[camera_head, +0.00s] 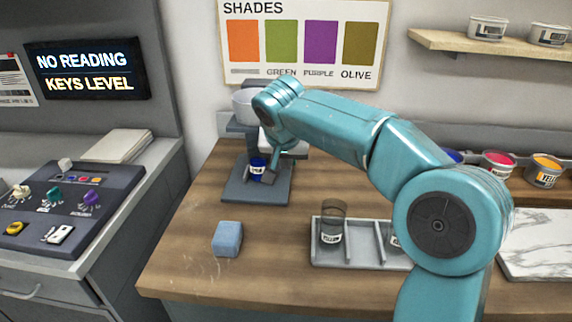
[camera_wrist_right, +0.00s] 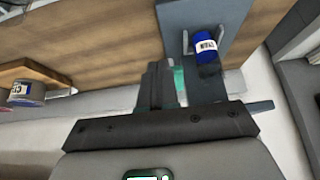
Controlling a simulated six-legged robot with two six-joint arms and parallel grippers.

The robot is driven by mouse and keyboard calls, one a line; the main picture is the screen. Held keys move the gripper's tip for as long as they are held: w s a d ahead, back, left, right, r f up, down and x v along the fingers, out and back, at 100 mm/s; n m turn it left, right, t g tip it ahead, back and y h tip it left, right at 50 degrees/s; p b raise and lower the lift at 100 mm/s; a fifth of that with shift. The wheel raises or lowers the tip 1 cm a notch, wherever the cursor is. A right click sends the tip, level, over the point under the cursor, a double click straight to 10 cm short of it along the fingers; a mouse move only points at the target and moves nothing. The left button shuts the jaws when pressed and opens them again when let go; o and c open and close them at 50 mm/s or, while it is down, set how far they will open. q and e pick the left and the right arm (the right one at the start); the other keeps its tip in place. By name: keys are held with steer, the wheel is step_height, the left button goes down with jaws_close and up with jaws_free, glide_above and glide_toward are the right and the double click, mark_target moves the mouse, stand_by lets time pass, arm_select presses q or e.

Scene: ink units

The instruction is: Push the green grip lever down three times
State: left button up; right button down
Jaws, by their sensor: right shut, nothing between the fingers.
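The dispensing stand has a grey base (camera_head: 240,190) and stands at the back of the wooden counter. A blue pot with a white label (camera_head: 257,168) sits on the base; it also shows in the right wrist view (camera_wrist_right: 206,48). A green strip (camera_wrist_right: 179,82), which looks like the grip lever, shows right beside my right gripper (camera_wrist_right: 157,75). My right gripper is shut and empty. I cannot tell whether it touches the lever. In the head view my arm hides much of the stand and the lever's height is unclear. My left gripper is not in view.
A blue block (camera_head: 227,239) lies on the counter in front of the stand. A grey divided tray (camera_head: 360,257) holds a dark clear cup (camera_head: 332,226). A control panel (camera_head: 115,195) is at the left. The dark screen (camera_head: 88,70) reads "NO READING KEYS LEVEL".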

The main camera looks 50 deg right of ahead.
steer(key=v, duration=0.6)
steer(key=shift+s+a, duration=0.45)
steer(key=shift+s, duration=0.05)
steer(key=shift+w, duration=0.1)
steer(key=w+d+r+g+y+p, duration=0.1)
steer(key=w+d+r+p, duration=0.1)
steer(key=r+p, duration=0.4)
steer(key=w+d+r+g+y+p, duration=0.1)
steer(key=r+p, duration=0.4)
steer(key=p, duration=0.5)
steer(key=shift+w+d+r+p, duration=0.4)
steer(key=shift+w+d, duration=0.1)
steer(key=shift+d, duration=0.2)
